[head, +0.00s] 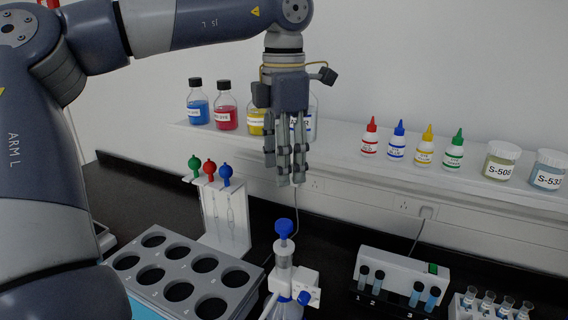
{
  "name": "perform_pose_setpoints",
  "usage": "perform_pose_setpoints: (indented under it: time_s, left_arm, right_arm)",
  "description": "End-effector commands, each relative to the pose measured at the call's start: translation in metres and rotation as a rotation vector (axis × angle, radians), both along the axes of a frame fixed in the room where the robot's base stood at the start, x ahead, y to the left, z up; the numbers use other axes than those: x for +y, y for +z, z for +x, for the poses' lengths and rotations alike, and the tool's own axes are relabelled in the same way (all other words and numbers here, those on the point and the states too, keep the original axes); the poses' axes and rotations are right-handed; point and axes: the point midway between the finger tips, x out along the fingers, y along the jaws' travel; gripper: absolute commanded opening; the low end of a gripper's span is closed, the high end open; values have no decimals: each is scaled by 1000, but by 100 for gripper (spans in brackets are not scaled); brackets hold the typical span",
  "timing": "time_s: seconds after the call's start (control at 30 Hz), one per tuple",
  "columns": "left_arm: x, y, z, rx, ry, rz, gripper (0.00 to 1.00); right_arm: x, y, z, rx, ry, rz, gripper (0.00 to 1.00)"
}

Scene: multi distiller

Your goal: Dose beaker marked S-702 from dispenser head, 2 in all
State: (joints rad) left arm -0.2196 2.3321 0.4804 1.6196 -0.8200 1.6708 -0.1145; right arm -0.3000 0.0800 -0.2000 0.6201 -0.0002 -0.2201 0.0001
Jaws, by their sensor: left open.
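A bottle-top dispenser with a blue knob (284,228) and a white body (293,279) stands on the dark bench at the bottom middle. Its lower part is cut off by the frame edge. My left gripper (290,181) hangs with its fingers pointing down, above the dispenser and apart from it. It is open, with nothing seen in it. No beaker marked S-702 can be made out. My right gripper is not in view.
A grey rack (215,265) with numbered round holes lies left of the dispenser. A stand with colored-bulb pipettes (226,215) is behind it. A white tube block (393,262) is at right. The shelf (340,150) holds bottles and jars marked S-508 (500,163) and S-53-something (548,172).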

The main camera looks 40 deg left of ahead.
Motion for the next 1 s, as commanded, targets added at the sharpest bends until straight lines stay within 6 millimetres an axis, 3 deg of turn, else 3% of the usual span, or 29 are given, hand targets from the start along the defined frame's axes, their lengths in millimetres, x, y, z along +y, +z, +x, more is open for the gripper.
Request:
perform_pose_setpoints:
  time_s: [0.03, 0.2, 0.4, 0.6, 0.8, 1.0]
  left_arm:
    - [0, 0, 0, -1, 2, 0, 38]
    - [19, 11, -7, -33, 147, -37, 0]
    - [72, 30, -34, -87, 628, -196, 0]
    - [111, 29, -58, -36, 1109, -410, 0]
    - [129, 17, -66, 130, 1505, -606, 0]
    - [126, 6, -57, 386, 1814, -725, 0]
  right_arm:
    - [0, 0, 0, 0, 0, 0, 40]
    - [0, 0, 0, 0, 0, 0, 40]
    - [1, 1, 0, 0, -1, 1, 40]
    - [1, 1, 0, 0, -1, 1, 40]
    - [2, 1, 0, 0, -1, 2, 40]
    - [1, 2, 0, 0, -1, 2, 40]
